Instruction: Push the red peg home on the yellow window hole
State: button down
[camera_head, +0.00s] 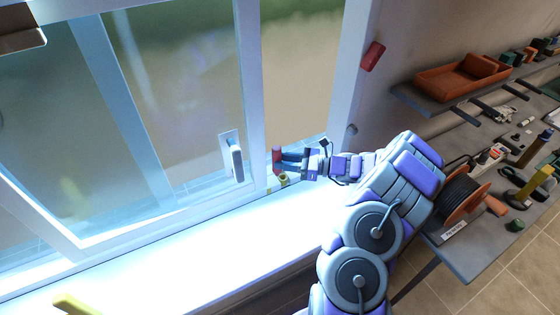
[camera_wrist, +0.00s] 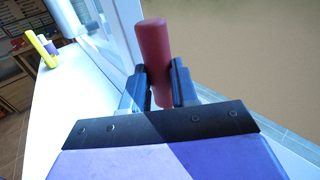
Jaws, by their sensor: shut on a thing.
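The red peg (camera_head: 276,160) is a plain round rod. It is held between the two dark fingers of my gripper (camera_head: 288,157), close to the lower right corner of the window frame. In the wrist view the red peg (camera_wrist: 152,48) stands up between the fingertips of my gripper (camera_wrist: 160,82), its far end sticking out beyond them. A small yellow fitting (camera_head: 283,180) shows at the frame just below the gripper. I cannot tell whether it is the yellow window hole. No opening shows in it, and the peg appears apart from it.
A white window handle (camera_head: 236,160) is close left of the gripper. A yellow piece (camera_head: 75,304) is on the bright sill (camera_head: 190,245). A cluttered workbench (camera_head: 470,250) and shelf (camera_head: 450,100) are on the right.

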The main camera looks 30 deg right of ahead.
jog(key=shift+d+p, duration=0.95)
jog(key=shift+d, duration=0.5)
dwell(0.6)
jog(key=shift+d+f, duration=0.1)
dwell(0.4)
jog(key=shift+a, duration=0.55)
jog(key=shift+d, duration=0.15)
jog(key=shift+f, duration=0.3)
